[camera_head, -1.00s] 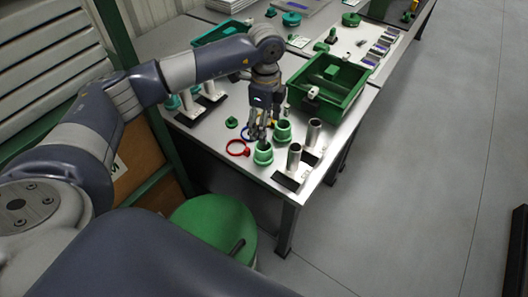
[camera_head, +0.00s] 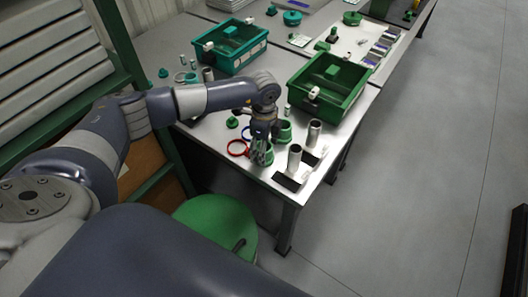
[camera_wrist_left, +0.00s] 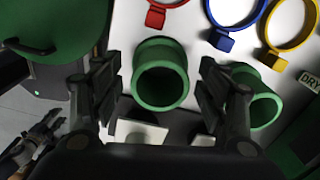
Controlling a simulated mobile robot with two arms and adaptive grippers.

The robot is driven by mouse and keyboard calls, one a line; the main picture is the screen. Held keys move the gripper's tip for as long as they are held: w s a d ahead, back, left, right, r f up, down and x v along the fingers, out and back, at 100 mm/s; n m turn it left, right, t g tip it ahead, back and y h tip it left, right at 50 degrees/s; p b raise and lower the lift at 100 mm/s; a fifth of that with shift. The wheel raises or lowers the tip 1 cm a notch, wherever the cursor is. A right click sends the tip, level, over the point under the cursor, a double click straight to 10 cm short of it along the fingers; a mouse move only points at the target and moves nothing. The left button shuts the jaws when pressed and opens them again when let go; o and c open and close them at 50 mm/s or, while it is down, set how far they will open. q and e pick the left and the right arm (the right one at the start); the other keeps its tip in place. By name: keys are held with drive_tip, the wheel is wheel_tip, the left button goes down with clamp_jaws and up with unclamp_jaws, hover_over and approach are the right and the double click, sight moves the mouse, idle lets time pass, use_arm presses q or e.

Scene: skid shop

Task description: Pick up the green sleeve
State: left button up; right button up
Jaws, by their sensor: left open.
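A green sleeve (camera_wrist_left: 160,72), an open hollow cylinder, stands upright on the bench in the left wrist view. My left gripper (camera_wrist_left: 158,88) is open, with one finger on each side of this sleeve; whether they touch it I cannot tell. In the head view my left gripper (camera_head: 262,154) points down over the near sleeve and mostly hides it. A second green sleeve (camera_wrist_left: 262,106) stands to the right, beyond the right finger; it also shows in the head view (camera_head: 285,132).
A red ring (camera_head: 237,148) lies left of the gripper, and blue and yellow rings show in the wrist view. Metal tubes (camera_head: 294,158) stand to the right by black blocks. A green bin (camera_head: 345,108) and a teal bin (camera_head: 259,42) stand behind. The bench's front edge is close.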

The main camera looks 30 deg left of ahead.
use_arm(q)
drive_tip(key=c, duration=0.9)
drive_tip(key=shift+r, duration=0.1)
